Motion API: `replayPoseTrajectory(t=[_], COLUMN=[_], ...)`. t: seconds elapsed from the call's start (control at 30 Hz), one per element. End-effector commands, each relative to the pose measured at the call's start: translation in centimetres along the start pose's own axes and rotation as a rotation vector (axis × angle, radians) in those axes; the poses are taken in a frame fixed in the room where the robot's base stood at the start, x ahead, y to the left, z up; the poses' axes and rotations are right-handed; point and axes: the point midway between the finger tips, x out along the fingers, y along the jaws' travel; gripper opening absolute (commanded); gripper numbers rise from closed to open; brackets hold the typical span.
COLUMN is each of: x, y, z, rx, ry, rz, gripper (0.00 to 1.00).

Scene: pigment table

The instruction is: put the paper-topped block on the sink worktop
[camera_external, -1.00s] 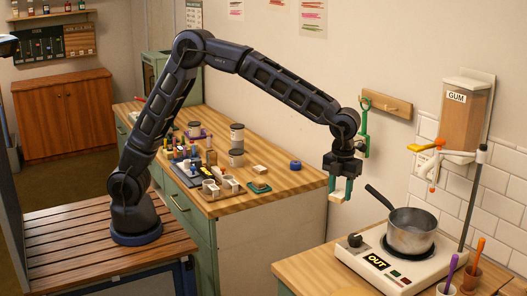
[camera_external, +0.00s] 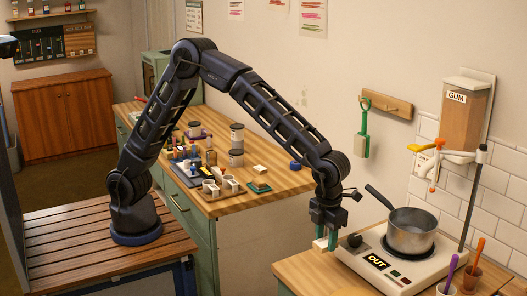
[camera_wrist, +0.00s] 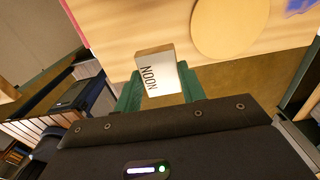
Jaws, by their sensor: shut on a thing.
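My gripper (camera_external: 326,243) is shut on a small block with a white paper top marked "NOON" (camera_wrist: 154,72). In the wrist view the block sits between the green fingers, its pale wooden side showing. In the outside view the fingers hang at the far-left edge of the wooden worktop (camera_external: 308,272), left of the hotplate, and largely hide the block. In the wrist view the block overlaps the edge of the wooden worktop (camera_wrist: 120,32). I cannot tell whether it touches the surface. No sink basin shows.
A hotplate (camera_external: 395,270) marked "OUT" carries a steel saucepan (camera_external: 411,235), its handle pointing towards my arm. The worktop's front left is bare. A round wooden disc (camera_wrist: 228,25) lies near the block. Another worktop (camera_external: 225,207) holds jars, cups and small blocks.

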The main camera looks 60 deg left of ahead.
Motion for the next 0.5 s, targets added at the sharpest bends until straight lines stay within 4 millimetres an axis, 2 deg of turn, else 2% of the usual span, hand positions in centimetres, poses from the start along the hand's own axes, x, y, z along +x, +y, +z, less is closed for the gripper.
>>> replayPoseTrajectory(t=[0.1,0.3,0.5], x=[2.8,6.4,7.8], y=[0.0,0.0,0.0], z=[-0.1,-0.1,0.0], rx=[0.002,0.001,-0.001], ry=[0.001,0.0,0.0], rz=[0.003,0.002,0.0], gripper=[0.18,0.18,0.18])
